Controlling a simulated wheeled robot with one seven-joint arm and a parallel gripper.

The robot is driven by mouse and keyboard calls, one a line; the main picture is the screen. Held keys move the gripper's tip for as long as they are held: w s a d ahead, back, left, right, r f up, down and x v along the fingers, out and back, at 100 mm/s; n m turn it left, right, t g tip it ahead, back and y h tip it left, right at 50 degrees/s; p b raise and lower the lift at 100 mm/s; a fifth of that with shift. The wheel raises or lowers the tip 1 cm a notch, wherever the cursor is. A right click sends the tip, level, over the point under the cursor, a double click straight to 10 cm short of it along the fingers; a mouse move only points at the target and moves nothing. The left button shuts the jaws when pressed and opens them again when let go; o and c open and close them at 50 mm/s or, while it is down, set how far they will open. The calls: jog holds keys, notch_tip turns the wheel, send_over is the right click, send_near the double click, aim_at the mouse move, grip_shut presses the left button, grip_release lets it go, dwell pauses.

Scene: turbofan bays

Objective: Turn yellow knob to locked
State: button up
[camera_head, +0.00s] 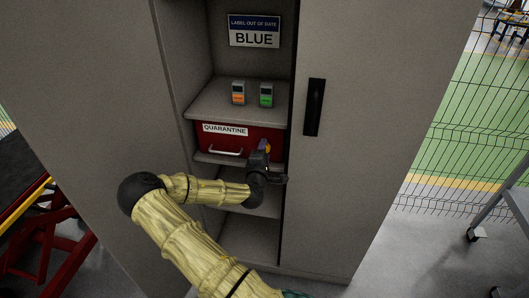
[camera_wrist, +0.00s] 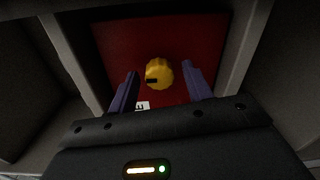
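The yellow knob (camera_wrist: 159,73) sits on the red front of the quarantine box. A dark mark shows on its lower left side in the wrist view. In the head view only a small part of the knob (camera_head: 267,147) shows above my gripper (camera_head: 264,154). My gripper (camera_wrist: 157,88) is open, with one finger on each side of the knob and a gap to it on both sides. The red box (camera_head: 270,138) has a white QUARANTINE label and a pale handle (camera_head: 226,152) to the left of the knob. I cannot read any lock markings.
The box stands in a narrow grey cabinet bay (camera_head: 189,113) with side walls close by. Two small devices (camera_head: 238,93) (camera_head: 266,95), orange and green, stand on the shelf above. A black door handle (camera_head: 314,107) is to the right.

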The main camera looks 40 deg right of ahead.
dwell(0.3)
jog(key=p+v, duration=0.5)
jog(key=v, duration=1.2)
jog(key=shift+s, duration=0.2)
jog(key=shift+a, duration=0.15)
